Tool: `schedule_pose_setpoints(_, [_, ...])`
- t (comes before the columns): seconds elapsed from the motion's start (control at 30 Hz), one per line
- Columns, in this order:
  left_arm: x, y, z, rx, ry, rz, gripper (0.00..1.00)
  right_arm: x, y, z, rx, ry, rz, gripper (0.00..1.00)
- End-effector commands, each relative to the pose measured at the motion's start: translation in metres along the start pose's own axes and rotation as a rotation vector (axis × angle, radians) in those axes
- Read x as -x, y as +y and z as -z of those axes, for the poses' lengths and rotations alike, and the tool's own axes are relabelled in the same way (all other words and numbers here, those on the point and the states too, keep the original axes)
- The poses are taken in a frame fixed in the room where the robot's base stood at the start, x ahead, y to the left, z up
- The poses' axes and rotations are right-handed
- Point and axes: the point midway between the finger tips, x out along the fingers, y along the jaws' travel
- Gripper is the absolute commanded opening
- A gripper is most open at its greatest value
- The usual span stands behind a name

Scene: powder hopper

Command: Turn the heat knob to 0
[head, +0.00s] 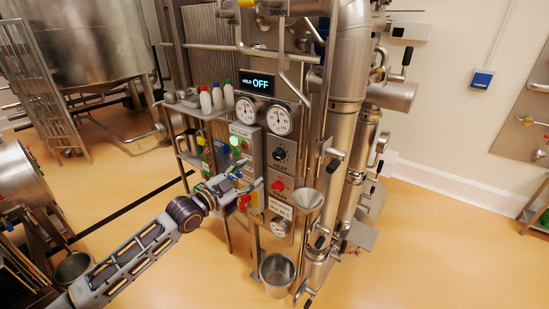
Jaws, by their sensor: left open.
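The heat knob (279,154) is a black dial on a grey panel, with the label HEAT under it. Its exact setting is too small to read. My left gripper (250,186) is open, below and to the left of the knob, in front of the lower part of the control panel. It is apart from the knob, and nothing shows between its fingers. My right gripper is not in view.
A red knob (278,185) sits below the heat knob. A green light (235,141) is to the left. Two gauges and a display (257,83) reading HOLD OFF are above. A funnel (308,199) and steel pipes stand right; a bucket (277,270) is below.

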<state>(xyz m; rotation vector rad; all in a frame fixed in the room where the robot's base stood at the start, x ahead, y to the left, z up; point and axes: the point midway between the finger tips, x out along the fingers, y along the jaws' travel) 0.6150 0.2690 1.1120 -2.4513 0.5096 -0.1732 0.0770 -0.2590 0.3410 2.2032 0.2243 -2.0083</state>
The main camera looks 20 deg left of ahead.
Motion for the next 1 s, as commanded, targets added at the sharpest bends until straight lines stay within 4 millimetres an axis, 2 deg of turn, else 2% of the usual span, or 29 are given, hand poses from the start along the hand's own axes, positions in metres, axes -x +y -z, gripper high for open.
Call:
schedule_pose_setpoints(0.4, [0.0, 0.001, 0.0, -0.13, -0.001, -0.002, 0.57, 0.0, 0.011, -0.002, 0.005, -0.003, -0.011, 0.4])
schedule_pose_setpoints(1.0, [-0.004, 0.0, 0.0, -0.137, 0.0, -0.001, 0.57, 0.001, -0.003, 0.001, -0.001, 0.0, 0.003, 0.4])
